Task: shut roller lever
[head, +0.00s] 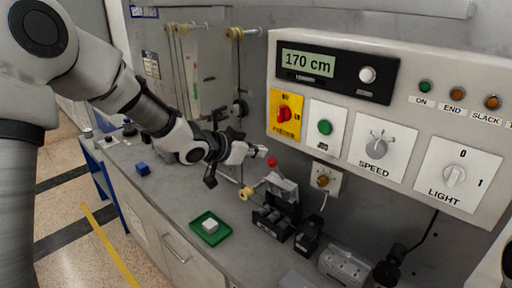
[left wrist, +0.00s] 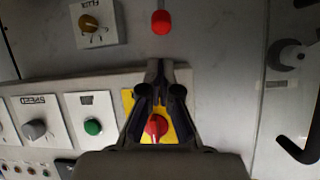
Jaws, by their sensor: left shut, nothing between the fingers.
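The roller lever's red ball knob (head: 272,161) stands up above a grey metal bracket (head: 283,187) on a black block on the bench. The red knob also shows in the left wrist view (left wrist: 161,22), ahead of the fingertips and apart from them. My left gripper (head: 250,150) comes in from the left, just left of the knob and slightly above it. Its fingers (left wrist: 160,68) are shut and empty. The lever's lower end is partly hidden among the dark parts. My right gripper does not show.
The control panel (head: 400,120) overhangs the bench at the right, with a yellow rotary switch (head: 285,114). A green tray (head: 218,238) with a white block lies in front. A blue block (head: 142,169) stands to the left. Black fixtures (head: 308,236) crowd the lever's right.

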